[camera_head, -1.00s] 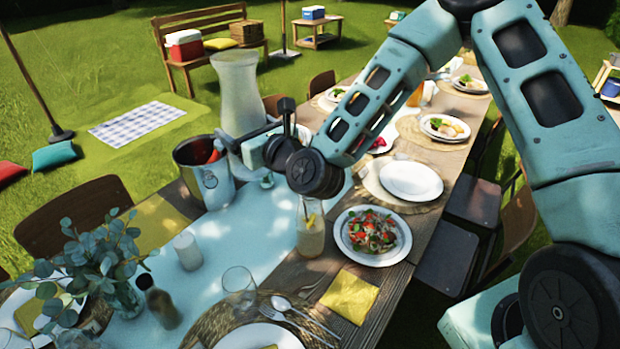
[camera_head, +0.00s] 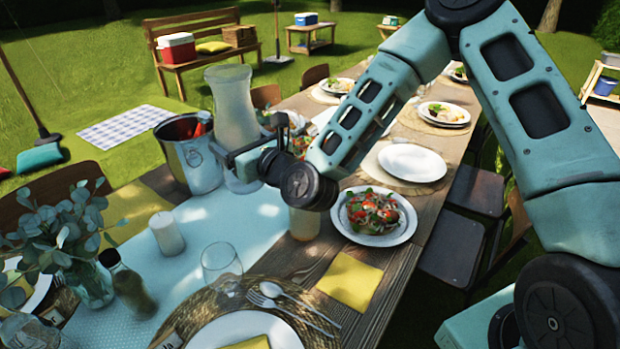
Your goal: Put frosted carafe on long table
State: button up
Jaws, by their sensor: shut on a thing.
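The frosted carafe (camera_head: 234,105) is a tall, pale, waisted vessel with a flared top. It stands upright over the light blue runner of the long table (camera_head: 395,287), just right of a metal bucket. My gripper (camera_head: 236,158) is shut on the carafe at its lower part, reaching in from the right. The carafe's base shows below the jaws, close to the runner; I cannot tell whether it touches. My wrist hides part of the carafe's right side and the runner behind.
The metal bucket (camera_head: 189,153) stands close to the carafe's left. A white candle (camera_head: 167,233), a wine glass (camera_head: 221,262) and a salad plate (camera_head: 374,216) are nearer. A glass with a pale drink (camera_head: 304,222) is below my wrist. Bare runner lies between candle and wrist.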

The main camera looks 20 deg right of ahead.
notch_tip(320, 180, down, 9)
jog(key=b, duration=0.7)
jog(key=shift+r, duration=0.15)
notch_tip(320, 180, down, 10)
jog(key=b, duration=0.1)
jog(key=shift+f, duration=0.2)
jog(key=o, duration=1.6)
jog(key=b+v, duration=0.1)
jog(key=v, duration=1.1)
